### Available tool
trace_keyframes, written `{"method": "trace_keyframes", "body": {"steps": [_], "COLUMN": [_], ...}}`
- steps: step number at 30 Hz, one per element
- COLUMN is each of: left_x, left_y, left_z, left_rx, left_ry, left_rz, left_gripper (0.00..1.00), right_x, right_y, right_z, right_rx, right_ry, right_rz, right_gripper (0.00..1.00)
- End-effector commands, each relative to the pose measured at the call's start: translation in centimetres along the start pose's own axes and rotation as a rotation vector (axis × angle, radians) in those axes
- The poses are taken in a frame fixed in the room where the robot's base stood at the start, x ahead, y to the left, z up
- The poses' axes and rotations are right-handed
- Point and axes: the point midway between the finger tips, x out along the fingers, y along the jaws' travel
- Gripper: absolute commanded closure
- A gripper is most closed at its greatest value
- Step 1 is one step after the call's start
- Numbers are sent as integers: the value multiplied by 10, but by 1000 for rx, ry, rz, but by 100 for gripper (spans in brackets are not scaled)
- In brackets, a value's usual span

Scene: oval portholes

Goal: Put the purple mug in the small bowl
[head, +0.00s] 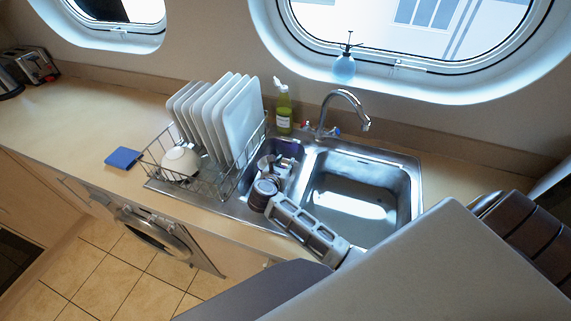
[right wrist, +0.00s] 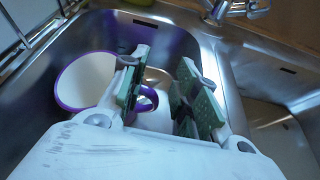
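The purple mug (right wrist: 85,80), with a white inside and purple rim, lies in the smaller left basin of the sink (head: 250,205). In the right wrist view its purple handle reaches between my right fingers. In the head view only a purple patch (head: 291,147) shows behind my right gripper (head: 273,163). My right gripper (right wrist: 165,90) is open and low in the basin, with a gap between its green pads around the handle; I cannot tell whether either pad touches. A small white bowl (head: 181,162) sits in the dish rack. My left gripper is out of view.
The wire dish rack (head: 210,185) with upright white plates (head: 215,110) stands left of the sink. A tap (head: 350,100) and green bottle (head: 284,110) stand behind. The larger basin (head: 350,195) looks empty. A blue sponge (head: 123,158) lies left.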

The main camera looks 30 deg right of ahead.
Motion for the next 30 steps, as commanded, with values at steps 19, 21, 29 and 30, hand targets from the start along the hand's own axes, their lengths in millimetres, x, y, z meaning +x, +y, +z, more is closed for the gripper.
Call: {"method": "trace_keyframes", "body": {"steps": [19, 21, 29, 30], "left_x": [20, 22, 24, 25], "left_y": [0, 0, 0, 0], "left_z": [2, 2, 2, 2], "left_rx": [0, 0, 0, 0], "left_ry": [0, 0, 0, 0], "left_rz": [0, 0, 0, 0], "left_gripper": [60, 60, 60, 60], "right_x": [-80, -87, -104, -105], "right_y": [-1, 0, -1, -1], "right_z": [-3, -3, -1, -1], "right_rx": [2, 1, 0, 0], "right_ry": [3, 3, 0, -1], "right_rz": [-2, -1, -2, -2], "right_gripper": [69, 69, 69, 69]}}
